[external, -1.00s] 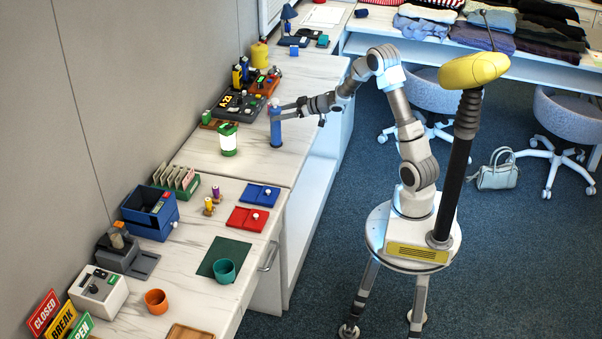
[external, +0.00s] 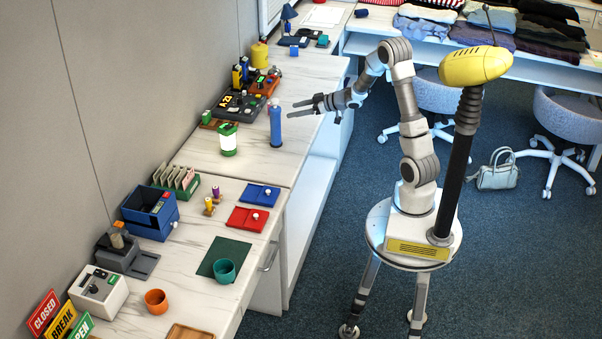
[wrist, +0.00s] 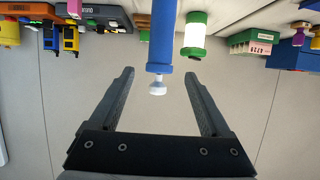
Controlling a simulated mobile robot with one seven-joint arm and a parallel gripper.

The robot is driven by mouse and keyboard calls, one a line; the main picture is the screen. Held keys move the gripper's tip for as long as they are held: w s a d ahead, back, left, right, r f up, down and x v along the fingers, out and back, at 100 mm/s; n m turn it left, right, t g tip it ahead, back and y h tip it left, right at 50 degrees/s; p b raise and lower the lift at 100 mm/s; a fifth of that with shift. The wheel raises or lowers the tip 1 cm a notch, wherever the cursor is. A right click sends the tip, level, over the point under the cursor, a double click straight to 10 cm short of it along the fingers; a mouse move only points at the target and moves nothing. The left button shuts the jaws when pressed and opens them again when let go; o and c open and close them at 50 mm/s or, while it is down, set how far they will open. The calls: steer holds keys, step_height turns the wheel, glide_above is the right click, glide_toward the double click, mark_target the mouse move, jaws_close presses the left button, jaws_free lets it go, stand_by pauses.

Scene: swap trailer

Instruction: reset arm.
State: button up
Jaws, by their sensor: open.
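My gripper (external: 290,109) is open and empty, held above the right edge of the far counter. In the external view it is just right of and a little above an upright blue bottle (external: 276,127), apart from it. In the wrist view, which shows the scene upside down, the fingers of my gripper (wrist: 160,82) are spread wide. The blue bottle (wrist: 160,40) with its pale knob-like top is ahead, in line with the gap between them.
A green-and-white lantern (external: 228,140) stands left of the bottle. A dark tray unit (external: 238,104) and a yellow container (external: 259,56) stand farther back. Blue-grey chairs (external: 560,115) are behind my arm. Open floor lies right of the counter.

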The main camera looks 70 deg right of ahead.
steer(key=s+a+r+m+g+h+p, duration=0.2)
steer(key=s+a+r+g+h+p, duration=0.4)
steer(key=a+r, duration=0.55)
steer(key=s+a+f+n+g+y+b, duration=0.2)
steer(key=s+a+y+b, duration=0.4)
steer(key=s+a, duration=1.2)
step_height(320, 180, up, 14)
steer(key=d+p, duration=0.1)
steer(key=p, duration=1.2)
steer(key=shift+s+d, duration=0.3)
steer(key=shift+s, duration=0.1)
steer(key=shift+f, duration=0.1)
